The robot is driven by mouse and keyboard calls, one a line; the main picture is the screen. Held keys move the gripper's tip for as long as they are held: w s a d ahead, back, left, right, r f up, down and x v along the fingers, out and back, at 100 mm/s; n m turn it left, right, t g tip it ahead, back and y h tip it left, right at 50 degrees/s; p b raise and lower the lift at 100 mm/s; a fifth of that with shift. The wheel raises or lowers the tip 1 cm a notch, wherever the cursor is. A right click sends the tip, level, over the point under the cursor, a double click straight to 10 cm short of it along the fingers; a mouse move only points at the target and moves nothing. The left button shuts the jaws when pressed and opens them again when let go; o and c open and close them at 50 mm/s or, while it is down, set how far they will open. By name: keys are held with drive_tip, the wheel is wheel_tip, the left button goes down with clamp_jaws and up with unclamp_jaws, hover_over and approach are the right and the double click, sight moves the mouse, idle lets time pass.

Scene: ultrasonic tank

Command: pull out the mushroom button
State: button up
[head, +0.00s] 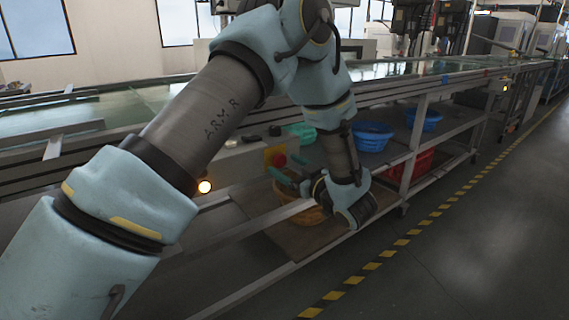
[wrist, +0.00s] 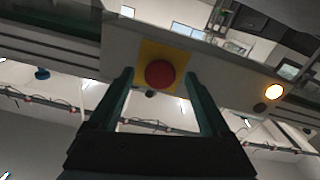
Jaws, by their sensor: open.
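The mushroom button (wrist: 160,73) is a round red cap on a yellow square plate (wrist: 176,53), fixed to a grey control box. In the wrist view it shows between my two fingers, just beyond their tips. My gripper (wrist: 158,92) is open, with one teal finger on each side of the button and nothing held. In the head view the red button (head: 278,159) sits on the yellow plate at the box's right end. My gripper (head: 283,178) is close to it, below and slightly right. Whether a finger touches the button I cannot tell.
A lit orange lamp (head: 204,186) is on the same box, left of the button. An orange basket (head: 300,212) is behind my gripper on the lower shelf. Blue baskets (head: 372,136) and a red crate (head: 412,168) stand further right. The floor on the right is clear.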

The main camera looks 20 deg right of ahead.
drive_tip(key=shift+w+a, duration=0.15)
drive_tip(key=shift+w, duration=0.4)
clamp_jaws()
idle(0.4)
